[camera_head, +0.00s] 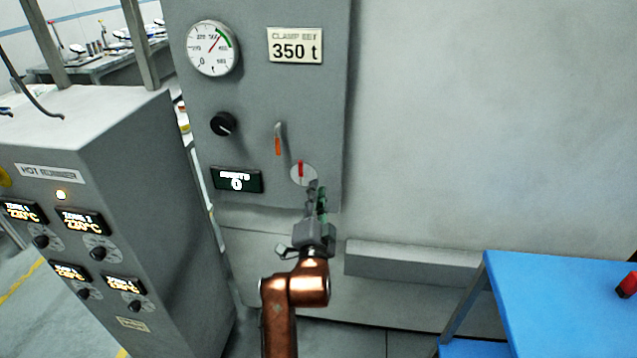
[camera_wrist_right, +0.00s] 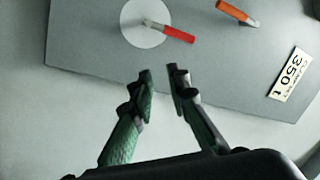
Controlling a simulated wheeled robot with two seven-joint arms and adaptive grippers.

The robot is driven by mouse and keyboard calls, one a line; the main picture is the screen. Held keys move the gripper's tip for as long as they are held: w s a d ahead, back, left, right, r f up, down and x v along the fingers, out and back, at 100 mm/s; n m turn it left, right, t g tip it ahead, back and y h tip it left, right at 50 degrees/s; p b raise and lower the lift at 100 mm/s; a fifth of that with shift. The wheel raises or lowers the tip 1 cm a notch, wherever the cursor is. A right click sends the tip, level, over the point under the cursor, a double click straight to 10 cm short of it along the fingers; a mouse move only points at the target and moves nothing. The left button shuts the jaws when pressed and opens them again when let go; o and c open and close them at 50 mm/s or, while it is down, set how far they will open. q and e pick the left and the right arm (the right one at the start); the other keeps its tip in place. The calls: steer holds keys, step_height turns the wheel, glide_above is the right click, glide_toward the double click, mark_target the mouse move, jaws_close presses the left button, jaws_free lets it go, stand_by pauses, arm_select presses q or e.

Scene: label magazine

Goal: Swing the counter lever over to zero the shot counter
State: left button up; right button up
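A red lever (camera_head: 301,170) stands about upright on a round white disc (camera_head: 295,178) on the grey machine panel. It also shows in the right wrist view as a red lever (camera_wrist_right: 178,34) on the white disc (camera_wrist_right: 140,38). The dark counter display (camera_head: 237,180), left of the disc, seems to read 0; its upper line is too blurred to read surely. My right gripper (camera_head: 316,186) is just below and right of the disc. In the wrist view its green fingers (camera_wrist_right: 159,72) are apart with nothing between them, clear of the lever. My left gripper is out of view.
A second lever with an orange grip (camera_head: 278,146) hangs above the disc. A black knob (camera_head: 223,124), a gauge (camera_head: 212,48) and a 350 t plate (camera_head: 295,46) are on the panel. A hot runner cabinet (camera_head: 120,160) stands left; a blue table (camera_head: 560,300) stands right.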

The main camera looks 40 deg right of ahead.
steer(key=shift+s+a, duration=0.2)
steer(key=shift+f, duration=0.1)
stand_by(0.4)
